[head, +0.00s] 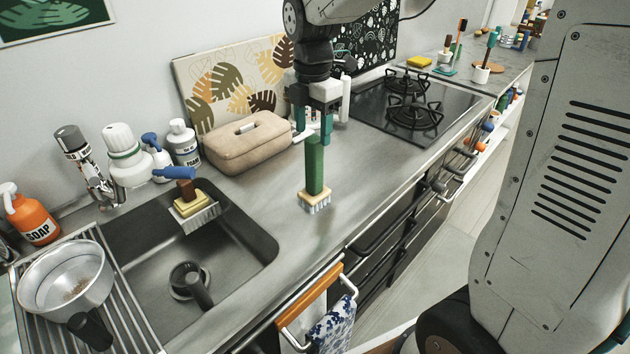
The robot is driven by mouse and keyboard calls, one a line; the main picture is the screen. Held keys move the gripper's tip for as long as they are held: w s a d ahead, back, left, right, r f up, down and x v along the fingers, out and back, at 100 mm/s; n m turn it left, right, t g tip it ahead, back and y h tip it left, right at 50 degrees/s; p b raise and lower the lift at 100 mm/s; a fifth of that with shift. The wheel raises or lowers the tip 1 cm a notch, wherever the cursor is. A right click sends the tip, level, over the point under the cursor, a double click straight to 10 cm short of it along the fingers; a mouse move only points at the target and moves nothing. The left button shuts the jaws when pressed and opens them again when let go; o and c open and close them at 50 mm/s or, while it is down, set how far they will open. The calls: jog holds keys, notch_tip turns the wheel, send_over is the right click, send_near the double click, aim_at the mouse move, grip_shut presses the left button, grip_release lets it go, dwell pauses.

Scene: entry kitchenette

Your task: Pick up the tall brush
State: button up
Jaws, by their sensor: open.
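The tall brush (314,172) stands upright on the steel counter, bristles down. It has a long green handle and a pale wooden block with whitish bristles. My gripper (312,125) points down with its two teal fingers apart and nothing held between them. In the head view it appears just above and behind the top of the green handle. The right finger lies close to the handle top in the picture; I cannot tell whether they touch.
A beige bread-bin-like box (247,146) stands left of my gripper. A black gas hob (415,105) lies to the right. The counter around the tall brush is clear.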

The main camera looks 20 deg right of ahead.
aim_at(314, 154)
jog(key=f, duration=0.6)
jog(key=shift+s+f, duration=0.3)
jog(key=shift+s, duration=0.05)
grip_shut()
